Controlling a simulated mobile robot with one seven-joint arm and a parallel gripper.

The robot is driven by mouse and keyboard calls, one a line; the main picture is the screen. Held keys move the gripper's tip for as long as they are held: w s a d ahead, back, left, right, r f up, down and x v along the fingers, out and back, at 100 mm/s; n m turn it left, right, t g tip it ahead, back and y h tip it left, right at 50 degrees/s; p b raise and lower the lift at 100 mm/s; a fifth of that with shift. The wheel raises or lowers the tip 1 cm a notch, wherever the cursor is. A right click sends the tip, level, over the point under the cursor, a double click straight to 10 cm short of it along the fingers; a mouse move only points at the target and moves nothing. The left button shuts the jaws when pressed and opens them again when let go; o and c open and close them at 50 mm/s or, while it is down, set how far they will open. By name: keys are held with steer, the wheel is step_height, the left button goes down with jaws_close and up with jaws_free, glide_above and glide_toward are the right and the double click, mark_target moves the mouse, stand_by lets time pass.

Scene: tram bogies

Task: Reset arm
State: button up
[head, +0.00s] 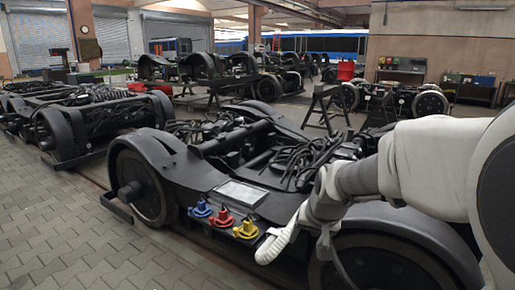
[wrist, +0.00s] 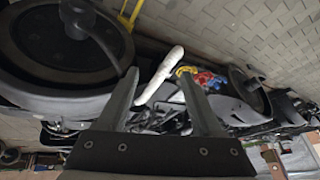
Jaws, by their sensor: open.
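My gripper (wrist: 159,75) is open in the wrist view, with its two grey fingers apart. A white elongated thing (wrist: 169,64) shows in the gap between the fingers; I cannot tell whether it touches them. In the head view my white arm reaches in from the right over the near end of the dark bogie (head: 165,160). The gripper end hangs low there, and its fingers are hard to make out. A white thing (head: 281,238) shows beside it. Left of it stand a yellow connector (head: 246,230), a red connector (head: 221,221) and a blue connector (head: 200,209) on the bogie frame.
Another bogie (head: 72,122) stands at the left, and several more stand behind. A dark trestle (head: 323,108) stands behind the near bogie. A bogie wheel (wrist: 65,45) lies close on the left in the wrist view. The paved floor (head: 60,225) at front left is clear.

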steer(key=s+d+r+n, duration=0.1)
steer(key=s+r, duration=0.2)
steer(key=s, duration=0.9)
steer(key=s+d+r+n, duration=0.1)
steer(key=s+d+r, duration=0.15)
steer(key=s, duration=0.95)
step_height(320, 180, up, 21)
steer(key=a+p, duration=0.1)
steer(key=p, duration=1.9)
steer(key=shift+w+h+p, duration=0.25)
steer(key=shift+h+p, duration=0.05)
steer(key=shift+h, duration=0.1)
